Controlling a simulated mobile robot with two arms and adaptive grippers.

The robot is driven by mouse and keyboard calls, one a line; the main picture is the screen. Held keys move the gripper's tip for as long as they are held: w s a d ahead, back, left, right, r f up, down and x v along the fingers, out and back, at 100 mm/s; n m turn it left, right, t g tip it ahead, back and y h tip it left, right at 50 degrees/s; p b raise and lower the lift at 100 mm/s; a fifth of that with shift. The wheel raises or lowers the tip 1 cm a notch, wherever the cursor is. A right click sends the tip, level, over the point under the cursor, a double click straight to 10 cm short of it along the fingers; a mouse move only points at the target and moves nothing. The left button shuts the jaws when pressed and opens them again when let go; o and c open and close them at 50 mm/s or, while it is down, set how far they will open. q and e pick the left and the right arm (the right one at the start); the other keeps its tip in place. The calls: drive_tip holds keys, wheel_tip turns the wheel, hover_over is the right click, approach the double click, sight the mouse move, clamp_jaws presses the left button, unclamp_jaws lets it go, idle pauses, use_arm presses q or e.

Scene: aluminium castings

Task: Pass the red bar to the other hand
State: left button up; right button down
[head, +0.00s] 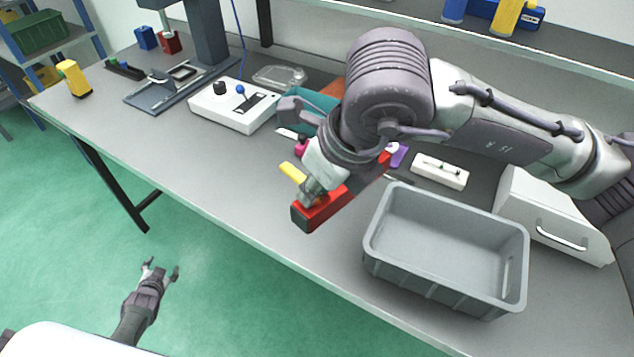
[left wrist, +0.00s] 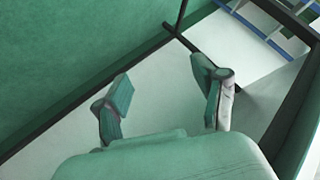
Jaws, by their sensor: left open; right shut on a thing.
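The red bar (head: 330,208) is in the head view, near the front edge of the grey table, left of the grey bin. My right gripper (head: 312,193) is shut on the bar close to its near, dark end. The wrist and arm hide part of the bar's far length. Whether the bar touches the table is hard to tell. My left gripper (head: 161,270) is open and empty, low over the green floor in front of the table, well away from the bar. Its two spread fingers (left wrist: 168,90) also show in the left wrist view, with nothing between them.
A grey bin (head: 378,256) stands right of the bar, with a white box with a handle (head: 560,232) beyond it. A white control box (head: 233,106) and a dark stand (head: 207,40) are further left. The table's front left stretch (head: 200,150) is clear.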

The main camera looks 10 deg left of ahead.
use_arm(q)
drive_tip(key=s+d+f+g+h, duration=0.3)
drive_tip(key=s+d+f+g, duration=0.1)
drive_tip(key=s+d+f, duration=0.95)
drive_tip(key=s+d+f+g+h, duration=0.1)
drive_tip(key=s+d+f+g, duration=0.1)
drive_tip(key=s+d, duration=0.7)
drive_tip(key=s+d+f+g+h, duration=0.1)
drive_tip(key=s+d+f+g, duration=0.1)
drive_tip(key=s+d, duration=0.6)
drive_tip(key=s+f, duration=0.1)
drive_tip(key=s, duration=0.3)
drive_tip(key=shift+s+d+g, duration=0.25)
drive_tip(key=shift+d+g, duration=0.15)
drive_tip(key=shift+f, duration=0.1)
